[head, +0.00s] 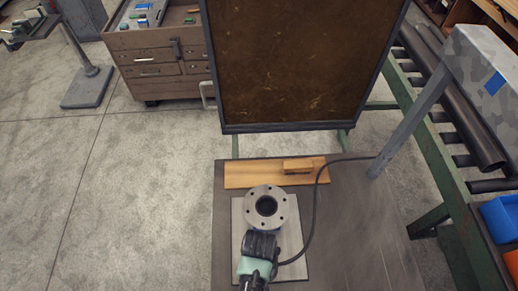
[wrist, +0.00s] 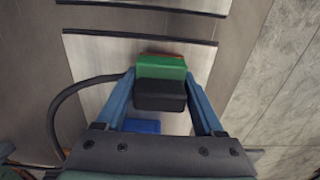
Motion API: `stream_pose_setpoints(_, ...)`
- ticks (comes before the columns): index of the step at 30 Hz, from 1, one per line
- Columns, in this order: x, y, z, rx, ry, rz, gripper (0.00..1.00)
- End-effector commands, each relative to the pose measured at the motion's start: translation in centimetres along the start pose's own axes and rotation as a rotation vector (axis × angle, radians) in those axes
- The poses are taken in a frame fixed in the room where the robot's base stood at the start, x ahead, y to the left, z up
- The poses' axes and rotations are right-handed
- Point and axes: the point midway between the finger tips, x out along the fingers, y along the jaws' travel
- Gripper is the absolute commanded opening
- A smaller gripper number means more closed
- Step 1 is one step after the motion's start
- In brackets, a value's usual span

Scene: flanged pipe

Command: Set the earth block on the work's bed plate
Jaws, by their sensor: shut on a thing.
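My gripper (wrist: 162,88) has its two blue fingers on either side of a block, the earth block (wrist: 160,94), black with a green part behind it. In the head view my gripper (head: 260,247) is over the near part of the pale bed plate (head: 293,262), and its own body hides the block there. The bed plate (wrist: 92,62) also lies under the block in the wrist view. I cannot tell whether the block touches it. The grey flanged pipe (head: 280,202) stands on the plate just beyond my gripper, its bolted ring facing up.
A black cable (head: 313,225) curves over the table right of the pipe. A wooden board (head: 250,175) with a small wooden piece (head: 298,166) lies behind it. A dark upright screen (head: 305,60) stands further back. A grey post (head: 410,130) rises at right. The table's right side is clear.

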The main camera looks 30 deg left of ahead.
Motion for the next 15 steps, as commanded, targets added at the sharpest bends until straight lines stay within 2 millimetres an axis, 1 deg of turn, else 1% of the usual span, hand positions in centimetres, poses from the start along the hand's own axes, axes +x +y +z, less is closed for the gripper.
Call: stream_pose_setpoints(15, 0.33, 0.04, -0.11, 0.001, 0.002, 0.001, 0.14)
